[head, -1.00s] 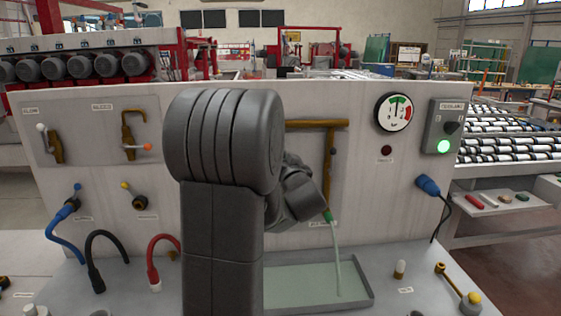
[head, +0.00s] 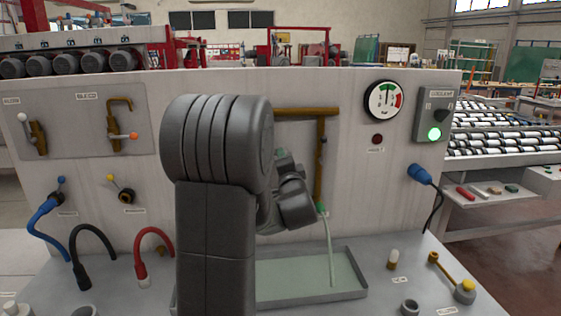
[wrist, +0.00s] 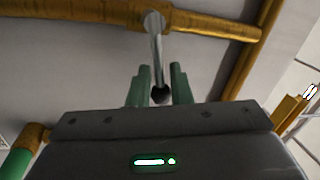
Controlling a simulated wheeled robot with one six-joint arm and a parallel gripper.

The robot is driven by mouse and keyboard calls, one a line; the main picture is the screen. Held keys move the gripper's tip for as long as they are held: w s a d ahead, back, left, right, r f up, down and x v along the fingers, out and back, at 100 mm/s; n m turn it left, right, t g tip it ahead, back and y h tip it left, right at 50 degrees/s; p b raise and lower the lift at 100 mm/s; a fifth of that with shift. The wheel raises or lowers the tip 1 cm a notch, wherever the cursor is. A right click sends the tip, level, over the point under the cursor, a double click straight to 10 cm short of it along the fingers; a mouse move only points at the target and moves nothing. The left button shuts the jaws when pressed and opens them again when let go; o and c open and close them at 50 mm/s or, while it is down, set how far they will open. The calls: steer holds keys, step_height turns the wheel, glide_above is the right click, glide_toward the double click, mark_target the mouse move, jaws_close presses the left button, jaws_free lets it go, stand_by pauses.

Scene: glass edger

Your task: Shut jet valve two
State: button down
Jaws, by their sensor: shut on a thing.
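In the wrist view, a metal valve lever (wrist: 155,45) with a dark ball end hangs from a horizontal brass pipe (wrist: 80,12). My gripper (wrist: 160,88) has its green fingers shut on the lever near the ball. In the head view my arm hides most of the pipe and the lever, and only a little green of my gripper (head: 283,157) shows. A vertical brass pipe (head: 321,175) ends in a green nozzle (head: 321,208). A pale water stream (head: 331,250) runs from it into a shallow tray (head: 310,298). I cannot read the valve's number.
A pressure gauge (head: 386,100) and a coolant box (head: 435,115) with a lit green lamp are at the right. A panel with two brass valves (head: 85,125) is at the left. Blue (head: 45,215), black and red hoses stand at lower left.

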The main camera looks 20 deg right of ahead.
steer(key=shift+f+m+h+b, duration=0.15)
steer(key=shift+f+m+b, duration=0.25)
steer(key=shift+m, duration=0.45)
steer(key=shift+f+m+h+b, duration=0.15)
steer(key=shift+f+m+b, duration=0.2)
steer(key=shift+m, duration=0.5)
steer(key=shift+d, duration=0.1)
steer(key=c, duration=1.4)
jaws_free()
steer(key=b+v, duration=0.3)
steer(key=v, duration=1.1)
steer(key=shift+r, duration=0.1)
